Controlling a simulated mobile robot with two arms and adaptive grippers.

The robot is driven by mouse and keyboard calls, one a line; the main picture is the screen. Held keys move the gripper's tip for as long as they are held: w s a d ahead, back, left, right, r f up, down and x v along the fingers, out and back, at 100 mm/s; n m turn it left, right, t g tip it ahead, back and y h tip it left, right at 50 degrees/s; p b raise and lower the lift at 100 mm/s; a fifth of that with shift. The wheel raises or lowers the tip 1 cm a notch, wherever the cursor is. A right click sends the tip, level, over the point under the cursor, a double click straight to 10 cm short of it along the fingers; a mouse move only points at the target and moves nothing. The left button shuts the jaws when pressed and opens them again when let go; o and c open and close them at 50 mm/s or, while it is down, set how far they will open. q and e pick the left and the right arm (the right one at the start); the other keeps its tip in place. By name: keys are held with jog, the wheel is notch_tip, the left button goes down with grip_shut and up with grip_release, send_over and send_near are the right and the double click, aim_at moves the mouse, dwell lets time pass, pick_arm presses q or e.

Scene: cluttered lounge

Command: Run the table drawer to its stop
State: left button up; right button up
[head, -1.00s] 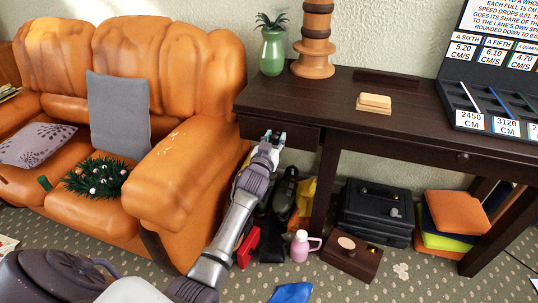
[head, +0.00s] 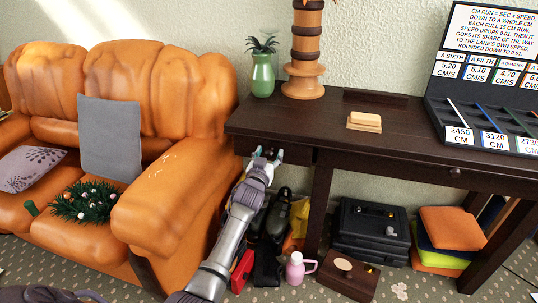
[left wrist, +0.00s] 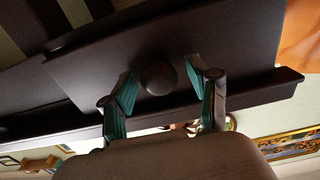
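The dark wooden table (head: 410,135) stands at the right in the head view. Its left drawer front (head: 300,155) lies under the top's left end, and another drawer front with a knob (head: 455,172) is farther right. My left gripper (head: 266,156) is at the left drawer's front. In the left wrist view a round dark knob (left wrist: 158,78) sits on the drawer front (left wrist: 225,35). My left gripper's green-padded fingers (left wrist: 160,84) are spread on either side of it, with gaps showing. I cannot tell whether the drawer is slightly open. My right gripper is out of view.
An orange sofa (head: 175,195) stands close left of my left arm. Bags, a pink jug (head: 295,268), a small wooden box (head: 350,275) and a black case (head: 370,235) crowd the floor below the table. A vase (head: 262,75) and wooden blocks (head: 364,121) stand on top.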

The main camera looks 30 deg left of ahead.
pick_arm(q)
jog(key=v, duration=1.2)
jog(key=shift+f, duration=0.1)
